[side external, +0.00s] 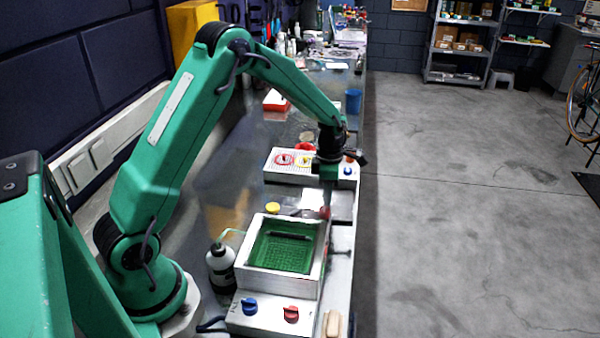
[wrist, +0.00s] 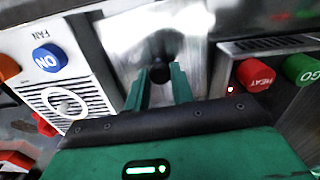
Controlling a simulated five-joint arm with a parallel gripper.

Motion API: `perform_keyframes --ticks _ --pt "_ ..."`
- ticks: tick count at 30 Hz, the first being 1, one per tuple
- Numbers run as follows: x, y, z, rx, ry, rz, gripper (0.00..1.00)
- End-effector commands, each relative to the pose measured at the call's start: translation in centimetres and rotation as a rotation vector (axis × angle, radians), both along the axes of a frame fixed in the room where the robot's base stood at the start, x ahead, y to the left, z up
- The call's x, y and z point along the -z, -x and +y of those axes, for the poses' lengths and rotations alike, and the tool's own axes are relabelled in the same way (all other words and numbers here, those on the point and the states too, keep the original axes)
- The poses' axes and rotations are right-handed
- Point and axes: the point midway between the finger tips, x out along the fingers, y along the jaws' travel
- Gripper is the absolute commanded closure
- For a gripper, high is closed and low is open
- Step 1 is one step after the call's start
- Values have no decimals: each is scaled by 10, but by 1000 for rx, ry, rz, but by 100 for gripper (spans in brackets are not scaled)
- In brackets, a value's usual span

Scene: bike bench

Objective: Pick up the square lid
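The square lid (wrist: 190,35) is a shiny silver plate with a round black knob (wrist: 160,71) at its middle. It fills the upper middle of the wrist view. In the side view the lid (side external: 313,199) is a small pale square on the bench, below my gripper (side external: 328,178). My gripper's two green fingers (wrist: 160,86) are apart in the wrist view, with the knob showing between their tips. I cannot tell whether either finger touches the knob. Nothing is visibly held.
Red HEAT (wrist: 255,75) and green GO (wrist: 302,70) knobs are right. A box with a green basin (side external: 285,248), a bottle (side external: 221,267) and a yellow cap (side external: 272,208) stand nearer.

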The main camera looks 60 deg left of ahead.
Motion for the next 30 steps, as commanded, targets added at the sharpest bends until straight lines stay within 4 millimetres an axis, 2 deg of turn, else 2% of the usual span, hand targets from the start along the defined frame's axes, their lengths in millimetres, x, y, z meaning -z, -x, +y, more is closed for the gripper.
perform_keyframes --ticks 8,14,30 --pt "-1 0 0 0 0 -1 100" --pt "-10 -1 0 0 0 -3 100" --pt "-84 -1 0 0 -1 -3 100"
